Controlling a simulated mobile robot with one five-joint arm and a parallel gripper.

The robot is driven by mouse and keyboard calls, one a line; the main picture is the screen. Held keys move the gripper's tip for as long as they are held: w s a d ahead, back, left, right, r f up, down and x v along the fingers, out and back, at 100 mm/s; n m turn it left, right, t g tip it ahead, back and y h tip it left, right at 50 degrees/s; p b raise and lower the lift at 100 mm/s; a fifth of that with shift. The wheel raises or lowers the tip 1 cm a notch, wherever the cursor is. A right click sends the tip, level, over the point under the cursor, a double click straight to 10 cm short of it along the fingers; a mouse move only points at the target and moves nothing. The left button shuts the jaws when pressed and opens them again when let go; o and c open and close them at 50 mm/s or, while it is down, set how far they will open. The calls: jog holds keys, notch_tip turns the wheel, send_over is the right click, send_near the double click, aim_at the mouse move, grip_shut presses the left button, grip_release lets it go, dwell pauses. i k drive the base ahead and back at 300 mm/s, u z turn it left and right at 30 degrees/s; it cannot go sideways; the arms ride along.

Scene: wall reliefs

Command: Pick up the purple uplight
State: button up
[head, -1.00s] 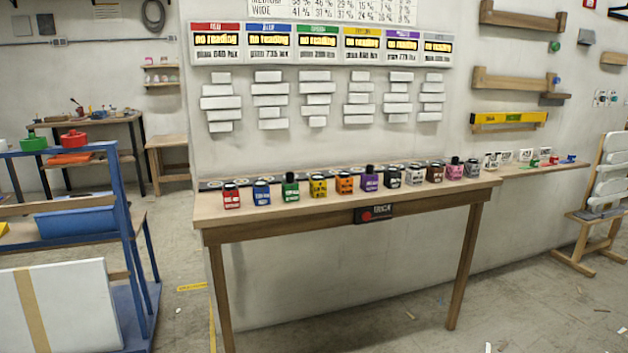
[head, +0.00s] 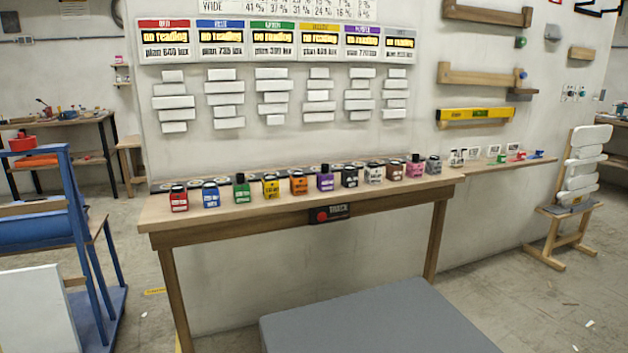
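The purple uplight (head: 325,179) is a small purple block with a dark top. It stands upright in a row of similar coloured uplights on the wooden table (head: 290,210) against the wall. An orange uplight (head: 299,184) is just left of it and a black one (head: 349,176) just right. My gripper is not in view.
Red (head: 179,199), blue, green and yellow uplights stand further left in the row; brown, pink and grey ones stand to the right. A grey flat-topped block (head: 375,318) fills the bottom centre. A blue rack (head: 75,235) stands at the left.

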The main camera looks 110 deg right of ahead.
aim_at(324, 179)
jog(key=k, duration=2.95)
jog(key=z, duration=0.7)
jog(key=i, duration=1)
